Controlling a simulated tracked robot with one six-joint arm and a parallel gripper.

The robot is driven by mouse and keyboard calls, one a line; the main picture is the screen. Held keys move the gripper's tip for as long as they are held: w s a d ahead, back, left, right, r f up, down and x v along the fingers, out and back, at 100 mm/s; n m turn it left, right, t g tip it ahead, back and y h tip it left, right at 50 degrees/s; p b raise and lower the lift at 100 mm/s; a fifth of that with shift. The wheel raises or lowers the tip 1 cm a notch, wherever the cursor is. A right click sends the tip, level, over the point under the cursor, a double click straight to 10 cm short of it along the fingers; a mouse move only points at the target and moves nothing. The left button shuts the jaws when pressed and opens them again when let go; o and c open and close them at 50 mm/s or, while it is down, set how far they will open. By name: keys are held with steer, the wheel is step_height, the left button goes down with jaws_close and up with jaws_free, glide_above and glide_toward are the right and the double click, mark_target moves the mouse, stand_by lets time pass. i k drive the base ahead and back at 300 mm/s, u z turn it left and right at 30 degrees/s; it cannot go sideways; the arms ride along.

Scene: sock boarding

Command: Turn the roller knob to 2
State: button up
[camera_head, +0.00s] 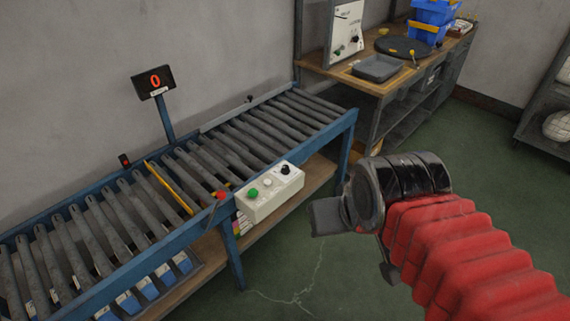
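A pale control box (270,194) is fixed to the near side rail of the roller conveyor. A black knob (285,170) sits at its right end, with a white button (267,182) and a green button (253,193) to the left. The knob's pointer and scale are too small to read. A black display (154,82) on a post shows a red 0. My gripper (356,247) is right of and in front of the box, apart from it. Its two dark fingers appear spread, with nothing visible between them.
The roller conveyor (170,238) runs along the wall, with a yellow bar (170,190) across it and a red knob (222,195) on its near rail. A wooden bench (350,76) at the back holds a panel (346,28), a grey tray (377,68) and blue bins (432,14). Green floor is clear.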

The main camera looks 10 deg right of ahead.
mark_target(285, 170)
steer(key=u, duration=0.05)
steer(key=i, duration=1)
steer(key=z, duration=0.05)
